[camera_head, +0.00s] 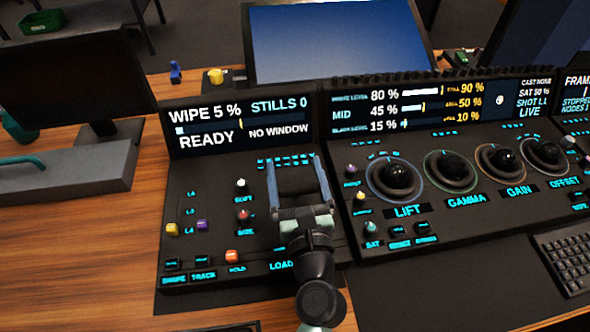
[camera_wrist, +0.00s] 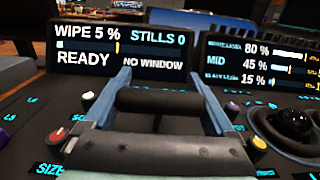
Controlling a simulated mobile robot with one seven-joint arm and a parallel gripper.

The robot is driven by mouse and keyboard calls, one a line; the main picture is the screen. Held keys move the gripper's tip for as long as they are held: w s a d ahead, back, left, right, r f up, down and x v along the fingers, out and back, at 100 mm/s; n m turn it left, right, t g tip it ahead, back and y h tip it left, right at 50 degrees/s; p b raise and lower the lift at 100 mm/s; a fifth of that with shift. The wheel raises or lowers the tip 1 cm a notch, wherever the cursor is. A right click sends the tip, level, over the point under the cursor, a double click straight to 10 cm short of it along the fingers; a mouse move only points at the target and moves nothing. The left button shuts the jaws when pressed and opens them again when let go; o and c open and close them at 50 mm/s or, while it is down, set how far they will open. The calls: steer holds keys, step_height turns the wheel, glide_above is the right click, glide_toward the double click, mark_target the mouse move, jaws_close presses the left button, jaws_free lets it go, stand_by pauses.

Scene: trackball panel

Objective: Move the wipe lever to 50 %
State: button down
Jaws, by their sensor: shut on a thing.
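The wipe lever (camera_head: 297,182) is a black bar-shaped handle on the left panel, below the left display. In the wrist view the lever's bar (camera_wrist: 157,101) lies crosswise between my two blue-grey fingers. My gripper (camera_head: 296,166) is shut on the lever, with one finger at each end of the bar; its fingers also show in the wrist view (camera_wrist: 155,72). The left display (camera_head: 238,125) reads WIPE 5 %, STILLS 0, READY and NO WINDOW. Its bar has a short pale fill at the left and an orange mark near the middle. The lever's base and slot are hidden.
White-capped (camera_head: 241,184) and red-capped (camera_head: 243,217) knobs stand left of my gripper. An orange button (camera_head: 232,256) is nearer the front. To the right are the right display (camera_head: 430,105) and several trackballs, including LIFT (camera_head: 396,176). Bare wooden desk (camera_head: 90,250) lies at the left.

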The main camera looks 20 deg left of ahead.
steer(key=shift+w+r+g+p, duration=0.1)
steer(key=shift+r+g+p, duration=0.25)
steer(key=shift+p, duration=1.2)
steer(key=p, duration=0.2)
steer(key=shift+w+a+p, duration=0.15)
steer(key=shift+w+p, duration=0.05)
steer(key=shift+p, duration=0.15)
steer(key=g+h+p, duration=0.1)
steer(key=p, duration=0.4)
steer(key=w+g+p, duration=0.1)
steer(key=p, duration=0.4)
steer(key=shift+a+f+h, duration=0.1)
steer(key=shift+a+h, duration=0.3)
steer(key=shift+w+a+f+g+p, duration=0.15)
steer(key=shift+w+f+g+p, duration=0.2)
steer(key=shift+p, duration=0.75)
steer(key=shift+a+f, duration=0.1)
steer(key=shift+f, duration=0.15)
steer(key=shift+c, duration=0.6)
jaws_free()
steer(key=shift+o, duration=0.6)
steer(key=shift+w+f, duration=0.15)
steer(key=p+v, duration=0.1)
steer(key=v, duration=1.2)
steer(key=shift+a, duration=0.2)
